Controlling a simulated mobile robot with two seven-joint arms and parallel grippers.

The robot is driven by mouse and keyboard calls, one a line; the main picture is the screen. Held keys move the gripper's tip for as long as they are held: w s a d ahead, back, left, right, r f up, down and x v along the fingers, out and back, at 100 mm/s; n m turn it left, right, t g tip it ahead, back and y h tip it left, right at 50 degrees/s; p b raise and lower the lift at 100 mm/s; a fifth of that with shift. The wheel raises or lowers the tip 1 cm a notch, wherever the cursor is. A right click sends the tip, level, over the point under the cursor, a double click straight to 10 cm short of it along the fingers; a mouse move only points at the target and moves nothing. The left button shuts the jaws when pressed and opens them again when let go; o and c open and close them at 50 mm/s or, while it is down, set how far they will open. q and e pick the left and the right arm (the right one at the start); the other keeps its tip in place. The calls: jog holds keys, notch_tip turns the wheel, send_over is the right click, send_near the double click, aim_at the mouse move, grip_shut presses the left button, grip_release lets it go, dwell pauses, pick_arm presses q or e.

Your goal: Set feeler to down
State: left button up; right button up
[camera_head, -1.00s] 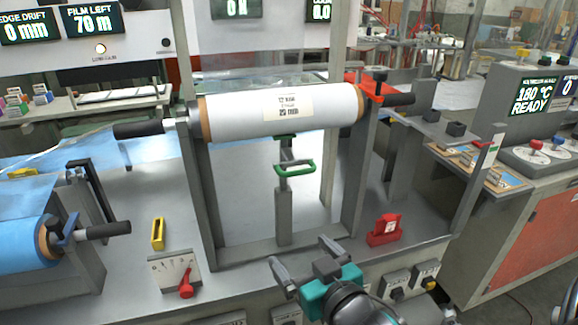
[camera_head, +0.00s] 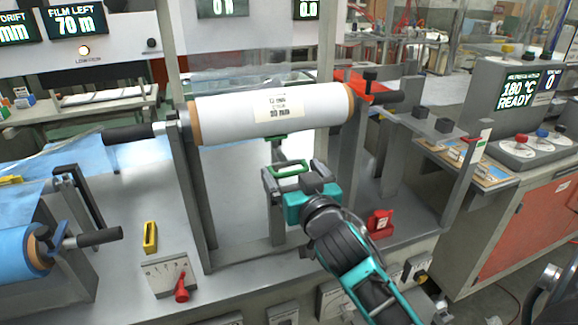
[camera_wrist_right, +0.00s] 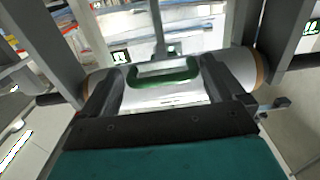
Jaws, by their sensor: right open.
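A green loop handle (camera_head: 290,169), which I take to be the feeler's, sits on a grey post below the white film roll (camera_head: 235,112). No readable label names it. My right gripper (camera_head: 293,174) is open at the handle, partly hiding it and its post. In the right wrist view, the green handle (camera_wrist_right: 165,76) lies between the two spread fingers of my right gripper (camera_wrist_right: 163,82), with gaps on both sides. The white roll lies beyond it. My left gripper is not in view.
A yellow block (camera_head: 150,237) and a dial plate with a red lever (camera_head: 181,287) are on the left of the machine bed. A red block (camera_head: 380,223) stands right of my right arm. Grey uprights (camera_head: 350,170) flank the handle.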

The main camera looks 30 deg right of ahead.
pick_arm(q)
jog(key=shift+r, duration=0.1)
pick_arm(e)
jog(key=shift+x, duration=1.2)
jog(key=shift+c, duration=0.3)
